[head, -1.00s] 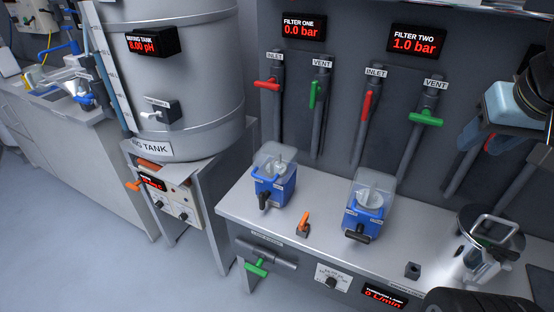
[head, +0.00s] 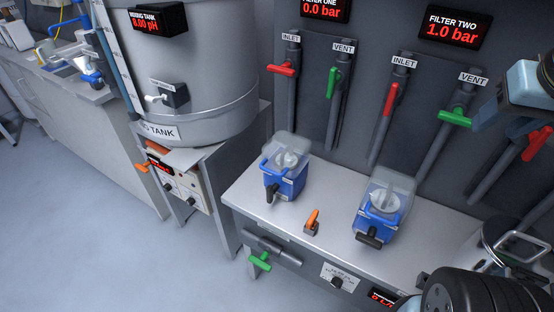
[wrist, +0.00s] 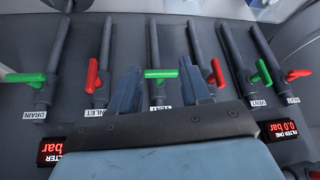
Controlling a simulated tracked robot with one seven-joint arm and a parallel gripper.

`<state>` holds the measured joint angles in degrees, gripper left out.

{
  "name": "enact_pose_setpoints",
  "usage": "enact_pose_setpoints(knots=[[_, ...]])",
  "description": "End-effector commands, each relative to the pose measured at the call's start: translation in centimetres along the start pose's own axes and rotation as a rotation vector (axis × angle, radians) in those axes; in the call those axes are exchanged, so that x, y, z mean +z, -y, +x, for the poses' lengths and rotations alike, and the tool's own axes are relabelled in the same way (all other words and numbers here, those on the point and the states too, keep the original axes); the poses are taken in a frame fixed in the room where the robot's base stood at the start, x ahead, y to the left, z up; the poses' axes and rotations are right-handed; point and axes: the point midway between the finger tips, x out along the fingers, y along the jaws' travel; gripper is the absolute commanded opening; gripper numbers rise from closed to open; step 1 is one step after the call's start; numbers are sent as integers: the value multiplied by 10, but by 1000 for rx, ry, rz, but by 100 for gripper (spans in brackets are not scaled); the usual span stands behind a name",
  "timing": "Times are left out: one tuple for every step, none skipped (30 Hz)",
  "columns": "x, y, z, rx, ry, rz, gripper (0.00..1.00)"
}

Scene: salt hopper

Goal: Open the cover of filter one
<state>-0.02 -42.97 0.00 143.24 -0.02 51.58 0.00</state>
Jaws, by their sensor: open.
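Filter one (head: 284,184) is the left blue unit on the grey bench in the head view. Its clear cover (head: 292,145) sits over the blue body, with a pale round part showing through. A black handle (head: 271,194) is at its front. The filter one display (head: 322,8) reads 0.0 bar; in the wrist view it is at the right (wrist: 278,129). My gripper (wrist: 160,88) is open and empty in the wrist view, its fingers before the pipe panel. It is away from filter one, up at the right in the head view.
Filter two (head: 383,213), reading 1.0 bar, stands right of filter one. An orange-handled valve (head: 311,222) lies between them near the front edge. Filter one's red inlet handle (head: 282,69) is crosswise; its green vent handle (head: 332,82) lies along the pipe. The mixing tank (head: 200,60) stands left.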

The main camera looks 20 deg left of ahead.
Motion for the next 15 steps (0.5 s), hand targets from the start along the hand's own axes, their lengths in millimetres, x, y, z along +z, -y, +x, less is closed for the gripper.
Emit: enact_pose_setpoints(knots=[[0,1,0,0,5,-5,52],[-1,1,1,1,10,-12,55],[-1,2,3,2,22,-25,59],[-1,4,6,4,34,-39,62],[-2,5,8,7,50,-56,65],[-2,8,12,11,75,-86,68],[-3,11,16,15,96,-112,71],[-3,14,20,21,120,-143,74],[-3,18,26,29,155,-186,78],[-4,21,31,37,182,-222,81],[-4,24,35,45,210,-260,84],[-5,28,42,57,246,-309,88],[-5,32,46,67,271,-347,90],[-6,35,50,78,297,-385,93],[-6,39,56,91,330,-435,97]])
